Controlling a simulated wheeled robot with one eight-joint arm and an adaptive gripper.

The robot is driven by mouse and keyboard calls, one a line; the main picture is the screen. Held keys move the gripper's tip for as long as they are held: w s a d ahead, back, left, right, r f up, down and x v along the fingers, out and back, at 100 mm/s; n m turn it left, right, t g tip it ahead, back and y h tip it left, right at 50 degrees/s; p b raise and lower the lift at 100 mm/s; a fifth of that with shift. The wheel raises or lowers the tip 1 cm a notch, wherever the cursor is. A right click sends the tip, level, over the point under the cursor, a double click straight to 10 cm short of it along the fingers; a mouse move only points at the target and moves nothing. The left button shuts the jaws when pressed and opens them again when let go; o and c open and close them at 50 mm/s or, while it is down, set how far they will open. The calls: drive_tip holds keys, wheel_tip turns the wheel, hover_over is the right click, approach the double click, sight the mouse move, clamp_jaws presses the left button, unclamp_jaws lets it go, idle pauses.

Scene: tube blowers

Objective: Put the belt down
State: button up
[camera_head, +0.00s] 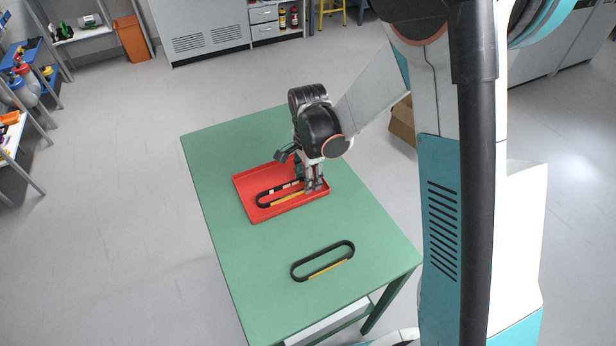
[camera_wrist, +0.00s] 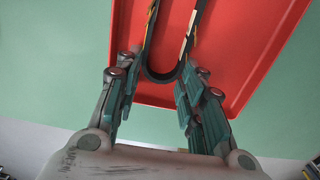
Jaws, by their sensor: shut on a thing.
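A black oval belt with yellow and white markings (camera_head: 262,201) is at the red tray (camera_head: 246,182). Its rounded end (camera_wrist: 160,79) shows between my fingers in the wrist view. My gripper (camera_head: 314,186) points down over the tray's right part and is shut on this belt. In the head view my fingers hide the belt's right end. Whether the belt touches the tray floor I cannot tell.
The green table (camera_head: 235,262) is bare around the tray and the second belt. A cardboard box (camera_head: 402,121) is on the floor behind the table. Shelves with bottles (camera_head: 22,88) stand at the far left, and grey cabinets (camera_head: 203,32) at the back.

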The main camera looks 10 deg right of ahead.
drive_tip(key=o, duration=1)
wheel_tip(320, 180, up, 12)
drive_tip(key=p, duration=0.5)
drive_tip(key=s+d+r+n+t, duration=0.3)
drive_tip(key=s+d+r+n, duration=0.25)
drive_tip(key=s+r, duration=0.4)
drive_tip(key=shift+s+d+r+n+t, duration=0.55)
drive_tip(key=shift+s+r+n+t, duration=0.2)
drive_tip(key=shift+s+n, duration=0.9)
drive_tip(key=shift+s+d+r+n+t, duration=0.6)
drive_tip(key=shift+s+r+n, duration=0.25)
drive_tip(key=shift+s+n, duration=0.8)
drive_tip(key=shift+s+d+r+n+t, duration=0.5)
drive_tip(key=shift+s+r+n+t, duration=0.3)
drive_tip(key=shift+s+n, duration=0.8)
drive_tip(key=shift+s+m, duration=0.25)
